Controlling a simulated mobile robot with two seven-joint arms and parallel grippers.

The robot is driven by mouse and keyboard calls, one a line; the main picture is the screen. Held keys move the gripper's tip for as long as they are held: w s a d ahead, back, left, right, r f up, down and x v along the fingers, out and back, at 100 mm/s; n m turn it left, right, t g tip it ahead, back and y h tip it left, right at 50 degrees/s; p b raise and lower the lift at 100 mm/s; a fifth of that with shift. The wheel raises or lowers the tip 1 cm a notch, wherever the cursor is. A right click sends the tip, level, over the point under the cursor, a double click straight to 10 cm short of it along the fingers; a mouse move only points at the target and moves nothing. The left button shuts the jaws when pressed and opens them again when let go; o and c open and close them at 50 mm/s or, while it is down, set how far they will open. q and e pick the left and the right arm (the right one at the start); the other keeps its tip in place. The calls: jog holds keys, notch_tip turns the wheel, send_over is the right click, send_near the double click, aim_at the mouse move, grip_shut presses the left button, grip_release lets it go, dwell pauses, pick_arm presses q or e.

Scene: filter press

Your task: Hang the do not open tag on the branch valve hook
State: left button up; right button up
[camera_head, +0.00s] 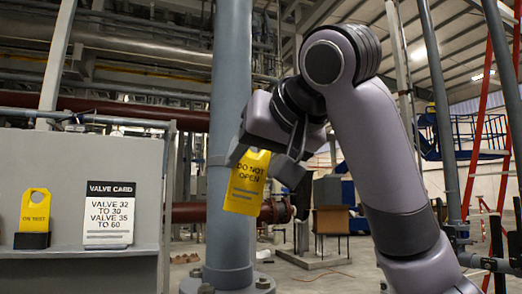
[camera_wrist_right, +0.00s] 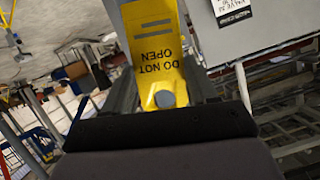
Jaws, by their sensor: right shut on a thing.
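The yellow DO NOT OPEN tag (camera_head: 243,194) hangs upright, slightly tilted, from my right gripper (camera_head: 268,158) in the head view. That gripper is shut on the tag's upper end, in front of a thick grey vertical pipe (camera_head: 230,70). In the right wrist view the tag (camera_wrist_right: 155,45) lies between the two fingers (camera_wrist_right: 163,95), its lettering upside down, with a round grey spot at the gripped end. I cannot make out the branch valve hook in either view. My left gripper is not in view.
A grey panel (camera_head: 80,170) at the left carries a yellow ON TEST tag (camera_head: 35,210) in a dark holder (camera_head: 31,240) and a white VALVE CARD (camera_head: 109,212). A dark red pipe (camera_head: 190,213) runs behind the grey pipe. A red ladder (camera_head: 482,120) stands at the right.

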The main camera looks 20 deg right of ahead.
jog(key=shift+w+a+f+p, duration=0.15)
jog(key=shift+w+p, duration=0.55)
jog(key=shift+w, duration=0.85)
jog(key=shift+w+d+f+p, duration=0.1)
jog(key=shift+w+p, duration=0.55)
jog(key=shift+w, duration=0.9)
jog(key=shift+f+x, duration=0.2)
jog(key=shift+x, duration=0.7)
jog(key=shift+s, duration=0.1)
jog(key=o, duration=1.1)
